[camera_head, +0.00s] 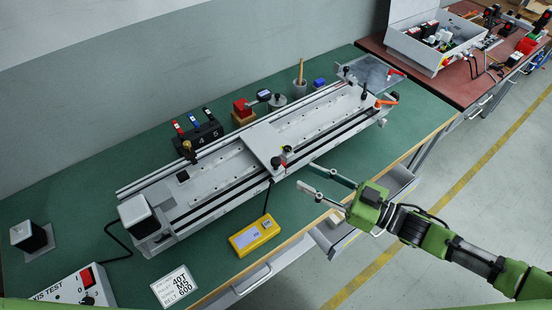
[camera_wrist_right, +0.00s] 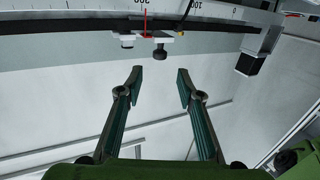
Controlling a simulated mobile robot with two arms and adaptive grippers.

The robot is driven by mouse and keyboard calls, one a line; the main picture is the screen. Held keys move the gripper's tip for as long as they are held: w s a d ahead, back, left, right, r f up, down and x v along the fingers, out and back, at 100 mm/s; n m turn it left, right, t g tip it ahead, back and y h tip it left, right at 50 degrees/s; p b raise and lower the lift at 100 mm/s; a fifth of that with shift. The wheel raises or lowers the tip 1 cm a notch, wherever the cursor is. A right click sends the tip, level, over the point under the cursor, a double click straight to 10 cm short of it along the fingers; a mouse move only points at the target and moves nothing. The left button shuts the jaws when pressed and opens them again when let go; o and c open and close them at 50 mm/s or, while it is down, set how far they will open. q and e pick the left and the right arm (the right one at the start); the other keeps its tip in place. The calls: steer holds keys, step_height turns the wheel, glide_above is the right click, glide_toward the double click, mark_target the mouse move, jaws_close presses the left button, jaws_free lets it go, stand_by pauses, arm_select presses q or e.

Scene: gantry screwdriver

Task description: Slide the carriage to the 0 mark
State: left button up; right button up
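The carriage (camera_head: 263,143) is a light grey plate across the middle of the long linear rail (camera_head: 215,182). A small dark knob (camera_head: 276,163) is on its front edge, and the knob also shows in the right wrist view (camera_wrist_right: 159,52). There, a red pointer (camera_wrist_right: 145,22) stands against the scale (camera_wrist_right: 85,14), near an upside-down number partly cut off. The 0 mark (camera_wrist_right: 235,11) is on the right of that view, beyond the 100. My right gripper (camera_head: 306,176) is open and empty in front of the rail, its fingers pointing toward the knob without touching it. My left gripper is out of view.
A yellow meter box (camera_head: 254,236) lies on the green bench (camera_head: 120,185) in front of the rail. An open drawer (camera_head: 345,235) sticks out below my right gripper.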

mark_target(280, 164)
steer(key=p+x, duration=0.2)
steer(key=x, duration=0.8)
steer(key=shift+w+a, duration=0.3)
jaws_close()
